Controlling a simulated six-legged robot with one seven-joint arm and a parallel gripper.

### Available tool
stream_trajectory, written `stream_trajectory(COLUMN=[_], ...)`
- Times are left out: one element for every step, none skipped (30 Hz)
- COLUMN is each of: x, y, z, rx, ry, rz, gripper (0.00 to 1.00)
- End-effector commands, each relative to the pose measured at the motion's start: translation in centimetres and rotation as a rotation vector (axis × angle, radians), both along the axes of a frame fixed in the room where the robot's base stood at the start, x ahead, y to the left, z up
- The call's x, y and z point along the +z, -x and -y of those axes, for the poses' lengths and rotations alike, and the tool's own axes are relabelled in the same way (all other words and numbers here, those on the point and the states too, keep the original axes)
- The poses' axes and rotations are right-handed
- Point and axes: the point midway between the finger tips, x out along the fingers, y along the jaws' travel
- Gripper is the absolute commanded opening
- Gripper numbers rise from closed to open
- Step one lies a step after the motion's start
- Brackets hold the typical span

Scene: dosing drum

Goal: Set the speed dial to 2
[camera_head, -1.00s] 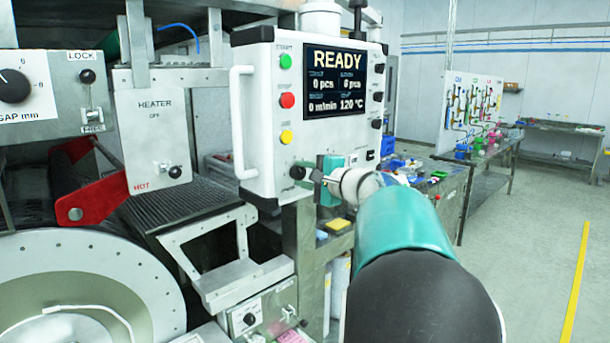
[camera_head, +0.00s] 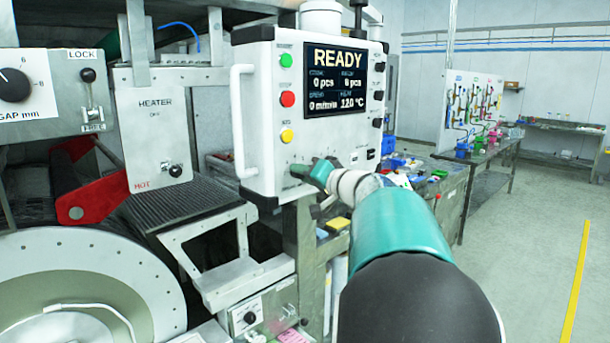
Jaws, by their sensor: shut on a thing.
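The white control panel (camera_head: 262,125) faces me, with a lit screen (camera_head: 335,82) reading READY and 0 m/min. My gripper (camera_head: 303,171) is at the panel's lower front, below the yellow button. It is shut on the speed dial, a small black knob there. My arm reaches in from the lower right.
Green (camera_head: 286,61), red (camera_head: 287,99) and yellow (camera_head: 286,136) buttons sit on the panel above my gripper. A white handle (camera_head: 239,120) stands out at its left. Black knobs line its right side. The floor at the right is open.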

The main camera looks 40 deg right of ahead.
Motion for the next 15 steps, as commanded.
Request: stream_trajectory(x=[-0.04, -0.05, -0.06, -0.08, -0.08, -0.08, -0.09, -0.08, -0.09, -0.09, -0.09, -0.09, -0.09, -0.09, -0.09], y=[-0.04, -0.04, -0.03, -0.02, -0.02, -0.01, -0.01, -0.01, 0.0, 0.0, 0.0, -0.01, 0.0, 0.0, 0.0], z=[-0.06, -0.05, -0.04, -0.02, -0.01, 0.01, 0.01, 0.02, 0.03, 0.04, 0.04, 0.04, 0.04, 0.04, 0.04], rx=[0.001, 0.001, 0.001, 0.0, 0.0, 0.0, 0.0, 0.0, 0.0, -0.001, -0.001, 0.0, -0.001, -0.001, -0.001], ry=[0.031, 0.052, 0.078, 0.094, 0.111, 0.131, 0.143, 0.156, 0.17, 0.18, 0.188, 0.197, 0.203, 0.209, 0.214], rz=[0.001, 0.0, 0.002, 0.002, 0.002, 0.003, 0.003, 0.003, 0.004, 0.005, 0.005, 0.005, 0.006, 0.006, 0.005], gripper=[0.1, 0.1, 0.1, 0.1, 0.1, 0.1, 0.1, 0.1, 0.1, 0.1, 0.1, 0.1, 0.1, 0.1, 0.1])
